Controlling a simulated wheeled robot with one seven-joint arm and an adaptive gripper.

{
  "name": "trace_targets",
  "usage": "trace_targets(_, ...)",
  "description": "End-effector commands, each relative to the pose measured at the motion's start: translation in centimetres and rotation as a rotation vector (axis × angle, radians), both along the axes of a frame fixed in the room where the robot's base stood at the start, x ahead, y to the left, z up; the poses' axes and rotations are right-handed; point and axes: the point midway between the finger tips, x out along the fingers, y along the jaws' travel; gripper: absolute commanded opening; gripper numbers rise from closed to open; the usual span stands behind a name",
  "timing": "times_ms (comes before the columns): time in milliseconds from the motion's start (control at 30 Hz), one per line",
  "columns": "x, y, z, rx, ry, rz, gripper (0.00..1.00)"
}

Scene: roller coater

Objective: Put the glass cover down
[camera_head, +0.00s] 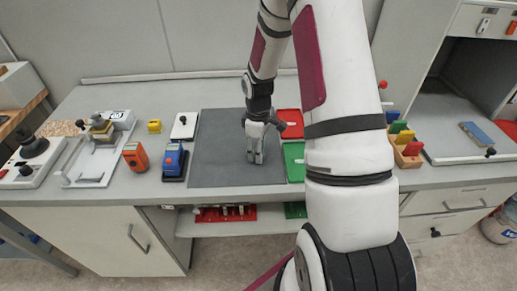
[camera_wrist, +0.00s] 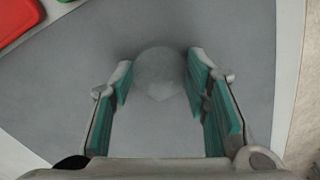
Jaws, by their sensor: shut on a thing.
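The glass cover (camera_wrist: 158,72) shows in the wrist view as a faint, clear round shape between my fingertips. My gripper (camera_wrist: 160,84) is shut on it, with teal-lined fingers at either side. In the head view my gripper (camera_head: 255,159) points down over the dark grey mat (camera_head: 215,165), right of its middle. The glass cover cannot be made out in the head view. Whether it touches the mat or hangs just above it, I cannot tell.
A red tray (camera_head: 288,118) and a green tray (camera_head: 292,152) lie right of the mat. A blue device (camera_head: 173,160), an orange device (camera_head: 135,156) and a white box (camera_head: 184,124) stand to its left. The mat's left part is clear.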

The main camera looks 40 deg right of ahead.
Motion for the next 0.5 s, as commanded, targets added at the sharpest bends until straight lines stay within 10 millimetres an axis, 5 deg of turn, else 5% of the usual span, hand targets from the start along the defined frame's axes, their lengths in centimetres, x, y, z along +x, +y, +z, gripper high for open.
trace_targets(133, -0.01, 0.01, -0.33, 0.001, 0.001, 0.000, 0.16)
trace_targets(167, -0.01, 0.01, -0.28, 0.001, 0.001, 0.000, 0.50)
trace_targets(233, -0.01, 0.01, -0.26, 0.000, 0.000, 0.000, 0.63)
trace_targets(500, -0.01, 0.01, -0.23, 0.000, 0.000, 0.000, 0.63)
